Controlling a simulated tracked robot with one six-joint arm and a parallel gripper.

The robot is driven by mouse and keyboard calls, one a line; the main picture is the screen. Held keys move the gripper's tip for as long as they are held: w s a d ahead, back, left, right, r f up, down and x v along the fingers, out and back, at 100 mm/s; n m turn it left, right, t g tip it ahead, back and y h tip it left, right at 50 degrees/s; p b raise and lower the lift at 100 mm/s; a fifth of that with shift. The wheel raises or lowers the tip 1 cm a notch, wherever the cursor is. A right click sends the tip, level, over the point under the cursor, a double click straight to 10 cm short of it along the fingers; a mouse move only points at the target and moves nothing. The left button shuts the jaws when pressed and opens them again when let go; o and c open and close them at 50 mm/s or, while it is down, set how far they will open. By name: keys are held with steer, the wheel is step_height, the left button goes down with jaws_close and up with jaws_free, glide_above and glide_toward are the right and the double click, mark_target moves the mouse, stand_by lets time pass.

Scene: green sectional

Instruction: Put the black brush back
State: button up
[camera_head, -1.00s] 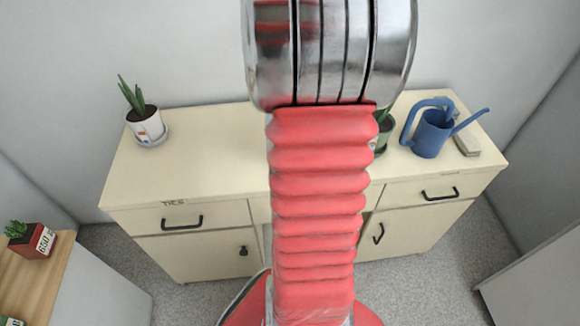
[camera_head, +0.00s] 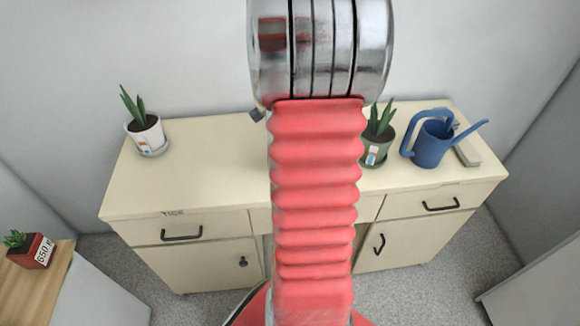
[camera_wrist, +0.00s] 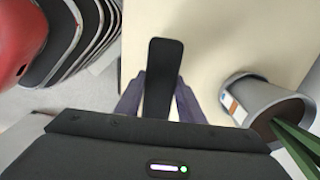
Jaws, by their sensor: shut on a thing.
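The black brush (camera_wrist: 164,62) shows in the wrist view as a long dark bar, pointing away from the camera over the cream cabinet top. My gripper (camera_wrist: 160,92) is shut on it, with a grey-purple finger on each side. The brush's near end is hidden by the gripper body. In the head view my red arm hides most of the gripper and the brush. A small dark piece shows just left of the arm above the cabinet top; I cannot tell whether it is brush or gripper.
The cream cabinet (camera_head: 200,185) carries a white-potted plant (camera_head: 146,135), a green-potted plant (camera_head: 376,147), a blue watering can (camera_head: 430,143) and a flat grey object (camera_head: 467,152). A labelled pot (camera_wrist: 258,97) stands close right of the gripper. The cabinet top between white pot and arm is clear.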

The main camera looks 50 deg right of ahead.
steer(key=shift+f, duration=1.85)
steer(key=shift+f, duration=0.1)
steer(key=o, duration=1.1)
step_height(320, 180, up, 12)
steer(key=shift+r, duration=0.15)
